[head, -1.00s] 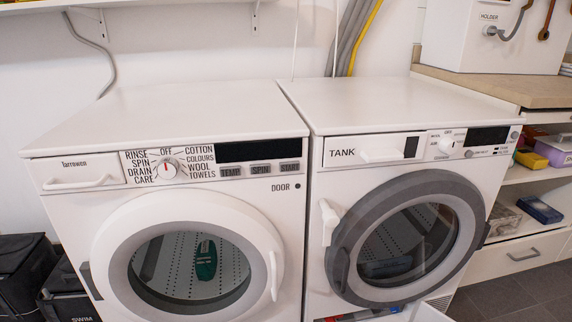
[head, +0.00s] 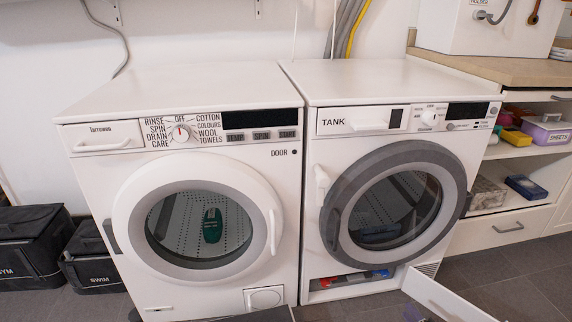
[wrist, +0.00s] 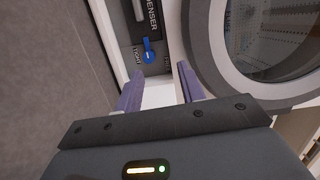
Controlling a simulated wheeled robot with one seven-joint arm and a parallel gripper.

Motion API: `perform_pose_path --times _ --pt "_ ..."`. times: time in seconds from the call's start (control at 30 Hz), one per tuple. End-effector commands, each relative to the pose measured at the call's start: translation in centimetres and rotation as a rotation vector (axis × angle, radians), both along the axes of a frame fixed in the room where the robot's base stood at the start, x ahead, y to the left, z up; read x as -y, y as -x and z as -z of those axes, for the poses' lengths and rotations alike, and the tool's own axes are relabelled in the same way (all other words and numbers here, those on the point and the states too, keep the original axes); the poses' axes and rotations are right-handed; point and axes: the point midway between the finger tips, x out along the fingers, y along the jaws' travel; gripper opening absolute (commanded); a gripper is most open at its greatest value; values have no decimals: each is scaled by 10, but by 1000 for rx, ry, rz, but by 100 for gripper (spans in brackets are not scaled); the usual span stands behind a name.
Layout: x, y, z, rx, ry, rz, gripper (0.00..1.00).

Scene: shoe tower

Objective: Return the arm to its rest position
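My gripper (wrist: 158,88) shows in the wrist view with its two purple fingers apart and only a pale surface visible between them. It looks empty. A grey-ringed round door (wrist: 206,62) is close on the right of that view.
A white washer (head: 85,180) with a green shoe-like item inside stands left of a dryer (head: 312,160). Both round doors look shut. A low white flap (head: 440,298) sticks out below the dryer. Black bags (head: 35,245) stand at left; shelves (head: 520,150) at right.

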Motion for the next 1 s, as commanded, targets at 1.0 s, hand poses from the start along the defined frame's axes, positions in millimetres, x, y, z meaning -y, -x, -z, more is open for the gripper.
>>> perform_pose_path --times 1.0 --pt "-232 44 -351 -517 654 -984 39"
